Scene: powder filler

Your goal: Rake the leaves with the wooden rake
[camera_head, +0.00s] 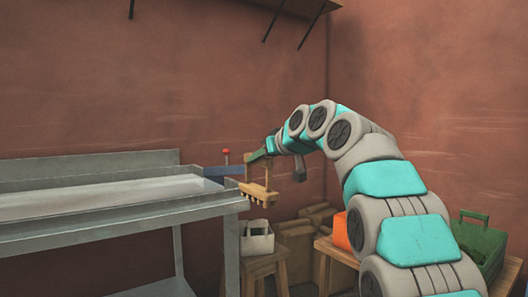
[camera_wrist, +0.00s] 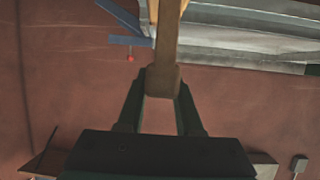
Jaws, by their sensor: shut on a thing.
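My gripper (camera_head: 262,154) is shut on the wooden rake (camera_head: 258,191) near the right end of the metal table. The rake hangs below the gripper, its toothed head low and close to the table's right corner. In the wrist view the dark green fingers of my gripper (camera_wrist: 163,86) close on the end of the rake's handle (camera_wrist: 166,45), which runs up out of the frame. I see no leaves in either view.
The metal table (camera_head: 110,197) fills the left. A blue part (camera_head: 226,171) with a red knob adjoins its right end. Below stand a stool (camera_head: 262,266) with a white bag (camera_head: 257,240), brown boxes (camera_head: 297,240), an orange object (camera_head: 341,231) and a green crate (camera_head: 482,243).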

